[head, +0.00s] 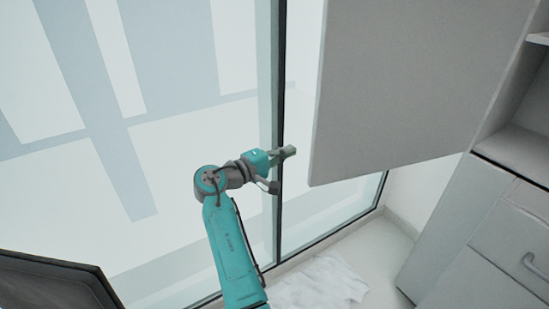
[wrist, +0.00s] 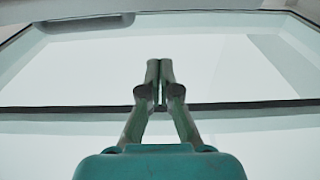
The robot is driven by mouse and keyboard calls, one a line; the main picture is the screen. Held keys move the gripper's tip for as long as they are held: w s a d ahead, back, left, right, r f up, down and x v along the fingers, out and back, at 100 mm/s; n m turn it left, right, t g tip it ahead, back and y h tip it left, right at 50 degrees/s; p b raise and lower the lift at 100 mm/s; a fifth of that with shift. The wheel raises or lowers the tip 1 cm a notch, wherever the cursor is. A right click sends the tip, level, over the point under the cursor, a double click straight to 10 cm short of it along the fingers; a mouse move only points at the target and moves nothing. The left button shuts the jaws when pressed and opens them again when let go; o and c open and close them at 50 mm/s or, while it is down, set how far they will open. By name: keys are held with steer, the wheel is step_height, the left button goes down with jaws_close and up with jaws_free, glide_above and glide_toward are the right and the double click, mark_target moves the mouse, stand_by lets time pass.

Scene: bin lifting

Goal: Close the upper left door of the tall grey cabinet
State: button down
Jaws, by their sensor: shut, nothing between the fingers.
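The upper left door (head: 400,80) of the tall grey cabinet (head: 480,240) stands swung open in the head view, a large flat grey panel. Its hinge side is toward the cabinet's open shelves at the right. My gripper (head: 290,151) is just left of the door's free edge, near its lower corner, and appears apart from it. The fingers are shut and empty. In the wrist view my gripper (wrist: 160,66) shows its two fingertips together, pointing at glass. I cannot make out the door for certain in the wrist view.
A glass wall with a dark upright frame (head: 280,100) stands behind and left of my arm. Open shelves (head: 520,140) and a lower front with a handle (head: 530,262) are at the right. A white crumpled cloth (head: 318,284) lies on the floor. A dark panel (head: 55,283) is at the lower left.

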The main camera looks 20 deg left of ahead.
steer(key=shift+s+d, duration=0.2)
steer(key=shift+d, duration=0.85)
steer(key=shift+s+d, duration=0.2)
steer(key=shift+d, duration=0.8)
steer(key=shift+f, duration=0.1)
